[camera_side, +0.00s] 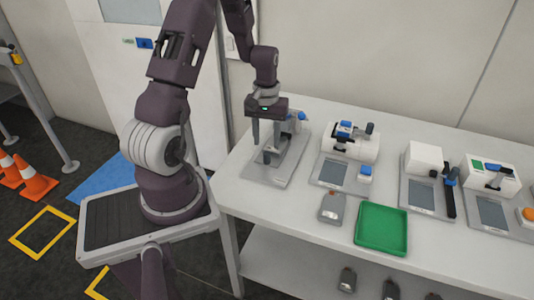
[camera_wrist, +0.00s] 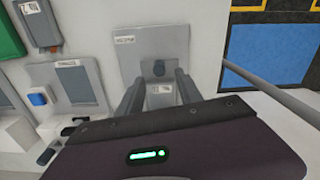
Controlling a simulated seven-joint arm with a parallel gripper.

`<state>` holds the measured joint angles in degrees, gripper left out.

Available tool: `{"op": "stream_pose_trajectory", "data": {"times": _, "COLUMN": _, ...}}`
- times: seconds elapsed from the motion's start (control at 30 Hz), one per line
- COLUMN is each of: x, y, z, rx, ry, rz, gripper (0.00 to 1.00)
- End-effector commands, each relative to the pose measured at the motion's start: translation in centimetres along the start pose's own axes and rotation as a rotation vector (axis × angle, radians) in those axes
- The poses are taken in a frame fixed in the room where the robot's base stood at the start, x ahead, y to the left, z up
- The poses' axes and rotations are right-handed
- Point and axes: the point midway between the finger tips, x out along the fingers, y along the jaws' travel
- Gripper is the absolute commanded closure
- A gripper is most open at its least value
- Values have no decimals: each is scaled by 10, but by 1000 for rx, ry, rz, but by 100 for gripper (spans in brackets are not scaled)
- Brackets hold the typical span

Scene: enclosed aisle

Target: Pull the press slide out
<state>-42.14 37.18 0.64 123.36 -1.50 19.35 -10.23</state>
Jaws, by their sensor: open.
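A grey press (camera_side: 290,165) sits at the left end of the white table, with a flat base plate and a blue-tipped part at its back right. My gripper (camera_side: 266,150) points down over this press with its two fingers apart. I cannot tell whether the fingers touch anything. The housing of my gripper hides the back part of the press.
On the table (camera_side: 300,218) stand other machines to the right, including a white one with a blue button (camera_side: 365,170). A green tray (camera_side: 381,228) and a small grey device (camera_side: 331,208) lie near the front edge. Orange cones (camera_side: 33,178) stand on the floor at left.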

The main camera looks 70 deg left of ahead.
Motion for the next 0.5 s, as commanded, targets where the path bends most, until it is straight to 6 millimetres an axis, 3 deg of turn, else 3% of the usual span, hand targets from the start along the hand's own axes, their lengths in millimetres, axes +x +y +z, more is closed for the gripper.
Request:
{"op": "stream_pose_trajectory", "data": {"times": 0.23, "x": 47, "y": 0, "z": 2, "rx": 3, "ry": -5, "rz": -1, "gripper": 58}}
{"op": "stream_pose_trajectory", "data": {"times": 0.5, "x": 59, "y": 1, "z": 1, "rx": 4, "ry": 0, "rz": 0, "gripper": 58}}
